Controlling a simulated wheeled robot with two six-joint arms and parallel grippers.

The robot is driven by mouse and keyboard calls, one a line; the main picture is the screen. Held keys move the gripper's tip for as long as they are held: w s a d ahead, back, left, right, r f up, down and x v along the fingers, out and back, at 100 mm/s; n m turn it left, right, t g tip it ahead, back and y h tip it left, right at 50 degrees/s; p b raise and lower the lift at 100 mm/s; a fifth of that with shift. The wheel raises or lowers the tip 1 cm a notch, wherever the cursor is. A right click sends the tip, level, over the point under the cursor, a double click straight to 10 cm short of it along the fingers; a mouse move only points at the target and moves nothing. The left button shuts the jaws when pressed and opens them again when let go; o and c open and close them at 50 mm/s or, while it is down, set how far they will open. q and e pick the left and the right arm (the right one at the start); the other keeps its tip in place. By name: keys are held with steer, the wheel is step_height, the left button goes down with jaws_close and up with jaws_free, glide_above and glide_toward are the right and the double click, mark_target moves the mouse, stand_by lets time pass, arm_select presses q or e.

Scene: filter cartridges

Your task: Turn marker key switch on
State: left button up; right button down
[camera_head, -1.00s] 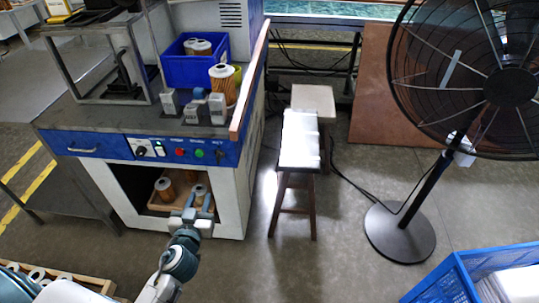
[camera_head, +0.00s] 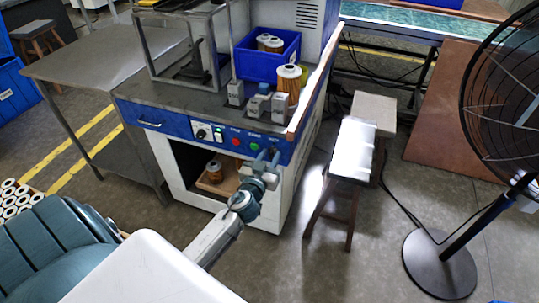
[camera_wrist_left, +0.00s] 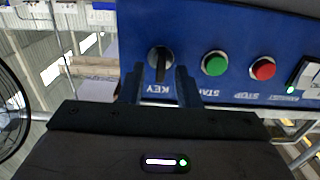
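The marker key switch (camera_wrist_left: 160,59) is a round black knob labelled KEY at the end of a blue panel (camera_wrist_left: 220,30). Its bar stands upright in the left wrist view, where the label reads upside down. My left gripper (camera_wrist_left: 160,82) is open, with one finger on each side of the knob's bar. I cannot tell whether the fingers touch it. In the head view my left gripper (camera_head: 267,160) is at the right end of the machine's front panel (camera_head: 217,133) and partly hides the key switch. My right gripper is out of view.
The green start button (camera_wrist_left: 214,63) and red stop button (camera_wrist_left: 262,68) sit beside the key switch. Below the panel, a cartridge (camera_head: 214,172) stands in an open bay. A stool (camera_head: 352,150) and fan (camera_head: 440,260) stand to the right.

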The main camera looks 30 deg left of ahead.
arm_select(q)
steer(key=shift+w, duration=0.15)
jaws_close()
